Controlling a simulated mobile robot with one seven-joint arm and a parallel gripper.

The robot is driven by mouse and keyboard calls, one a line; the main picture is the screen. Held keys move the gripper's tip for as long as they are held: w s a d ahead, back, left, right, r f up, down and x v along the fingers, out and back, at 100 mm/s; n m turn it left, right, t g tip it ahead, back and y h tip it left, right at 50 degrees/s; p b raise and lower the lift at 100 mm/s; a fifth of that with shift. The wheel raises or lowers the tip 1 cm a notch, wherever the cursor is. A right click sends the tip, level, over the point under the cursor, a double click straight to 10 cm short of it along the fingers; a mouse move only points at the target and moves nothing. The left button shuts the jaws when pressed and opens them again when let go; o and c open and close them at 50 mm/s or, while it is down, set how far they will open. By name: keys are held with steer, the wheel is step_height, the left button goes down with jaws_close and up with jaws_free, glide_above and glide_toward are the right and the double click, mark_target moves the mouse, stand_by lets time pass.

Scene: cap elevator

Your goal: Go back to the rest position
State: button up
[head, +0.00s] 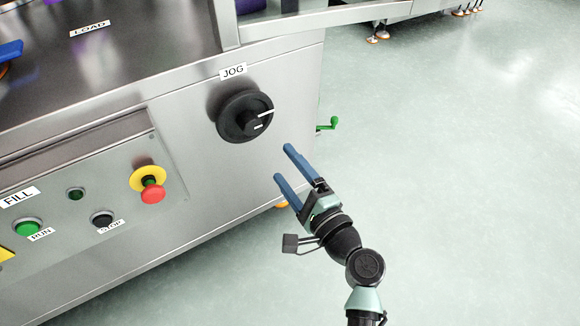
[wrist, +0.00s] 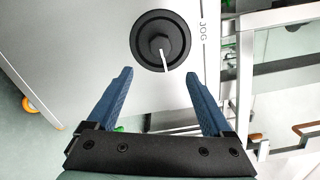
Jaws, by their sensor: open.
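My gripper (head: 283,163) has two blue fingers and is open and empty. In the head view it is in front of the machine's steel side, just below and right of the black JOG knob (head: 244,116), apart from it. The knob is a round black disc with a smaller hub and a white pointer line. In the wrist view the knob (wrist: 160,40) shows beyond the fingertips, between and above my gripper (wrist: 158,75), with nothing held between the fingers.
The steel machine (head: 230,175) fills the left. Its panel has a red stop button (head: 152,194) on a yellow ring, a green RUN button (head: 28,228) and a black STOP button (head: 102,219). A green crank (head: 329,125) sticks out at the right. Open floor (head: 450,190) lies right.

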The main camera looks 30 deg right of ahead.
steer(key=shift+s, duration=0.35)
steer(key=shift+w, duration=0.1)
steer(key=w+a+r+n+t+y, duration=0.15)
steer(key=a+r+n, duration=0.35)
steer(key=r, duration=0.6)
steer(key=w+a+r+n+t, duration=0.15)
steer(key=a+r+n, duration=0.4)
steer(key=r, duration=0.55)
steer(key=w+a+r+n+t+y, duration=0.15)
steer(key=a+r+n, duration=0.35)
steer(key=r, duration=0.6)
steer(key=s+a+r+n+t+h+p, duration=0.1)
steer(key=s+a+r+n+t+h, duration=0.15)
steer(key=s+r, duration=0.6)
steer(key=s+a+r+n+t+h, duration=0.1)
steer(key=s+a+r+n+t, duration=0.3)
steer(key=r, duration=0.8)
step_height(320, 180, up, 37)
steer(key=d+g+p, duration=0.1)
steer(key=d+p, duration=0.1)
steer(key=p, duration=3.6)
steer(key=shift+d+m+g, duration=0.2)
steer(key=shift+m+g, duration=0.1)
steer(key=shift+m, duration=0.1)
